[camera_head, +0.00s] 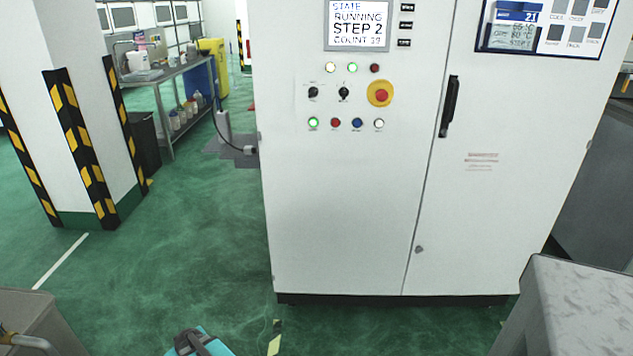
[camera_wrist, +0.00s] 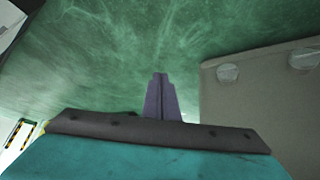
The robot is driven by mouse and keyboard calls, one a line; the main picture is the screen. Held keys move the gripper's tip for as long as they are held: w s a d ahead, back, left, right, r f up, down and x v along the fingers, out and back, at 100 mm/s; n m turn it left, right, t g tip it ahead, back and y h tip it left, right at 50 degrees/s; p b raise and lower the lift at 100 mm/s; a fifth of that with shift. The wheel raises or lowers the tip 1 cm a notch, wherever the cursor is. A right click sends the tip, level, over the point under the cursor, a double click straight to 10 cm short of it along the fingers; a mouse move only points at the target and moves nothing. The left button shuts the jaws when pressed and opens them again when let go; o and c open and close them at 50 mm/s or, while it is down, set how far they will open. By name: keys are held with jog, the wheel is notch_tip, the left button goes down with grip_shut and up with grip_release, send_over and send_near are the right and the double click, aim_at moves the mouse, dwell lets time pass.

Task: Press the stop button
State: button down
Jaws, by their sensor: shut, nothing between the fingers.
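A white control cabinet (camera_head: 345,220) stands ahead in the head view. Its lower button row has a lit green button (camera_head: 313,123), a small red button (camera_head: 335,123), a blue button (camera_head: 357,123) and a white button (camera_head: 379,123). A large red mushroom button (camera_head: 380,94) on a yellow plate sits above the row at right. The labels are too small to read. The screen (camera_head: 358,22) reads "STATE RUNNING STEP 2". My gripper (camera_wrist: 159,77) is shut and empty in the wrist view, over green floor, away from the buttons. The buttons are not in the wrist view.
Two black selector knobs (camera_head: 344,92) sit left of the mushroom button. A black door handle (camera_head: 449,106) sticks out at right. A grey block (camera_head: 570,310) stands front right. A striped pillar (camera_head: 85,130) is at left. Green floor (camera_head: 190,240) is open before the cabinet.

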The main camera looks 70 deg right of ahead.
jog(key=w+d+r+m+t+h, duration=0.1)
jog(key=w+d+r+t+h, duration=0.15)
jog(key=d+r, duration=0.6)
jog(key=w+d+r+m+t+h, duration=0.1)
jog(key=d+r+h, duration=0.3)
jog(key=d, duration=0.7)
jog(key=s+d+r+m+t+h, duration=0.1)
jog(key=s+d+r+h, duration=0.15)
jog(key=d+r, duration=0.55)
jog(key=s+d+r+m+h, duration=0.1)
jog(key=s+d+r+h, duration=0.15)
jog(key=d+r, duration=0.6)
jog(key=s+d+r+m+g+h+b, duration=0.1)
jog(key=s+d+r+h, duration=0.2)
jog(key=s+d+r, duration=0.35)
jog(key=s+d+r+m+g+h, duration=0.1)
jog(key=s+d+r+h, duration=0.2)
jog(key=s+r, duration=0.5)
jog(key=s+d+r+m+g+h, duration=0.2)
jog(key=s+r+g+h, duration=0.1)
jog(key=s+r, duration=0.4)
jog(key=s+d+r+m+g+h, duration=0.2)
jog(key=s+r+g+h, duration=0.2)
jog(key=s+r, duration=0.4)
jog(key=shift+s+r+m, duration=0.3)
jog(key=shift+s+m, duration=0.05)
jog(key=shift+m, duration=0.05)
jog(key=shift+d, duration=0.1)
